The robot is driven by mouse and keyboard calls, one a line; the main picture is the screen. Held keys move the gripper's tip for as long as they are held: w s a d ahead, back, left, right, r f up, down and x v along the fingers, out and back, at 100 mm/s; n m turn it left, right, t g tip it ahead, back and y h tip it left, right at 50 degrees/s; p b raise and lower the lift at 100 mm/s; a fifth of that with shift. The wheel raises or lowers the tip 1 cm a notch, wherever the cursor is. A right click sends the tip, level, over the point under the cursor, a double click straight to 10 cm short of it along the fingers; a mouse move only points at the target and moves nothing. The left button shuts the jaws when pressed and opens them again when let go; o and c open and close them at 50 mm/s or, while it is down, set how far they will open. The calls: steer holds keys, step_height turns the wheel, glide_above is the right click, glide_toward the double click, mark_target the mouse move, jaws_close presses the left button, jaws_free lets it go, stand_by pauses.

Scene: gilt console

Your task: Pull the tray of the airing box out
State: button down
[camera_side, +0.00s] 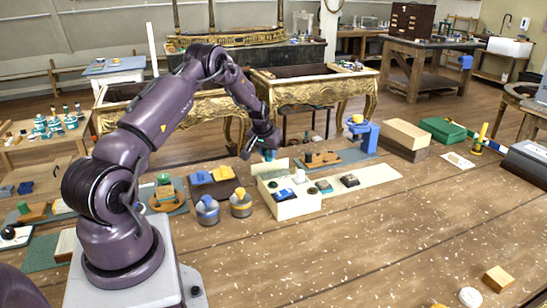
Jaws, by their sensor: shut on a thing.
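A cream open-topped box (296,207), which looks like the airing box, stands on the wooden bench near the middle. Small dark, blue and green pieces lie in its top, and a pale upright panel (270,168) rises at its back left. My gripper (267,154) points down just above and behind this panel. It is shut on a small teal-blue piece at its fingertips. I cannot tell whether this piece belongs to the tray. The tray cannot be made out clearly from the rest of the box.
Two round pots with blue and yellow tops (207,210) (241,203) stand left of the box. A pale mat (375,174) lies to its right. A blue stand (363,137) and a cream block (406,133) are farther back. The bench front is mostly clear.

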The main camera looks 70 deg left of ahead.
steer(key=a, duration=0.5)
steer(key=shift+a, duration=0.25)
steer(key=c, duration=0.9)
jaws_free()
steer(key=shift+r, duration=0.1)
steer(key=v, duration=1.2)
steer(key=shift+s+r, duration=0.15)
steer(key=shift+r, duration=0.2)
steer(key=shift+d, duration=0.1)
